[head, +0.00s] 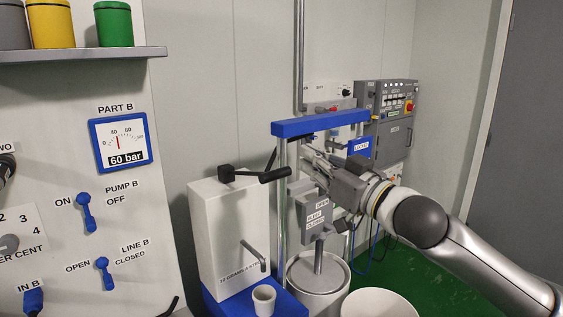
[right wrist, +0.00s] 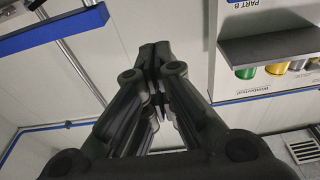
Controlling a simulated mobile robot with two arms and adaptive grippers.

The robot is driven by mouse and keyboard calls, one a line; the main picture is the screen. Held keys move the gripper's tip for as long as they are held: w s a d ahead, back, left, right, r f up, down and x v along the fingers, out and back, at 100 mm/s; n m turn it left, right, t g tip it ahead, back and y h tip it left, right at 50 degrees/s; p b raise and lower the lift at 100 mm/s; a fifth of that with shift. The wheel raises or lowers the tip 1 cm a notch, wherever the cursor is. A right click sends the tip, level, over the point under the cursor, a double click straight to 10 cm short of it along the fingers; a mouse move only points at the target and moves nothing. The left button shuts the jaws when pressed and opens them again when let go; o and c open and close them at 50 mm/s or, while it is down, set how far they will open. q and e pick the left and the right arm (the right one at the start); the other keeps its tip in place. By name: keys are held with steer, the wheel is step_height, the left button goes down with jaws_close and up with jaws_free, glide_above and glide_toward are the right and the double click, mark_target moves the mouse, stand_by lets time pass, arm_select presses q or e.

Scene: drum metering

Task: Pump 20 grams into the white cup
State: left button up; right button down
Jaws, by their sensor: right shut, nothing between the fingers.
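The white cup (head: 263,301) stands upright on a blue base (head: 213,306), below the grey spout (head: 254,256) of a white pump box (head: 230,232). A label on the box shows the words "GRAMS A", and its first figures are too small to read surely. A black pump lever (head: 252,175) with a thick grip lies roughly level on top of the box. My right gripper (head: 308,165) is right of the lever's grip, near the blue-topped frame, and looks apart from the lever. In the right wrist view its fingers (right wrist: 156,60) are shut and empty. The cup's inside is unclear.
A blue crossbar (head: 320,123) on posts stands above a drum (head: 318,273) and a grey valve box (head: 314,215), close to my right gripper. A white tub (head: 379,304) is at front right. A panel with switches and a gauge (head: 121,144) fills the left.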

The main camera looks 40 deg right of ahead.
steer(key=shift+w, duration=0.1)
steer(key=shift+w+r+p, duration=0.85)
steer(key=shift+w+p, duration=2.2)
steer(key=shift+w, duration=1.75)
steer(key=f, duration=0.4)
steer(key=shift+s+a+f, duration=0.2)
steer(key=shift+s+a, duration=0.1)
steer(key=shift+a, duration=0.05)
